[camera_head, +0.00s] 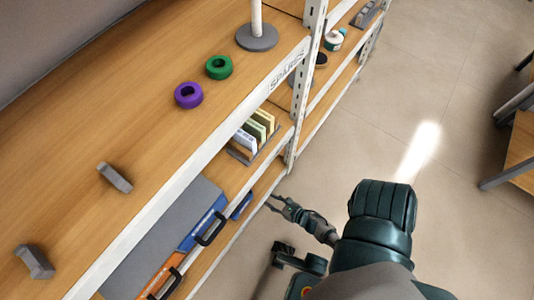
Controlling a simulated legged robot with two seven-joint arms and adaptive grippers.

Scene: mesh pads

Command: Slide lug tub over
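I cannot tell for sure which thing is the lug tub; a small white and teal tub (335,39) stands on the far shelf bay at the top.
The upper shelf (130,130) holds a green ring (219,67), a purple ring (188,95), a grey post base (257,37) and two grey blocks. Below are cases with black handles (211,229) and a file rack (254,135). A metal upright (305,85) divides the bays. Open floor lies right.

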